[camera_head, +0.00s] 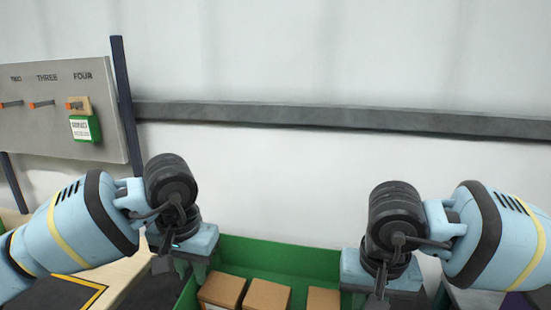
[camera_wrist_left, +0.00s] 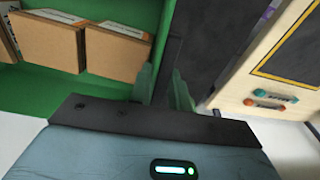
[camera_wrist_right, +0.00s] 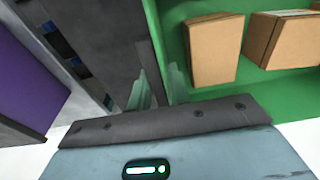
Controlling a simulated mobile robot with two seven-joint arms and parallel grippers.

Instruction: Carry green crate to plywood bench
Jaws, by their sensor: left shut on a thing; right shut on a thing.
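The green crate (camera_head: 285,252) is in front of me at the bottom of the head view, with several brown boxes (camera_head: 267,296) in it. Its near part is cut off by the frame edge. My left gripper (camera_head: 188,268) is shut on the crate's left side wall, which also shows in the left wrist view (camera_wrist_left: 95,88). My right gripper (camera_head: 368,296) is shut on the right side wall, seen in the right wrist view (camera_wrist_right: 158,45). A pale wooden bench top (camera_head: 122,272), looking like the plywood bench, lies left of the crate, partly behind my left arm.
The bench bears a black mat with a yellow outline (camera_wrist_left: 300,45) and small teal and orange parts (camera_wrist_left: 265,101). A grey rail (camera_head: 330,115) crosses the wall. A purple surface (camera_wrist_right: 25,75) lies at right.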

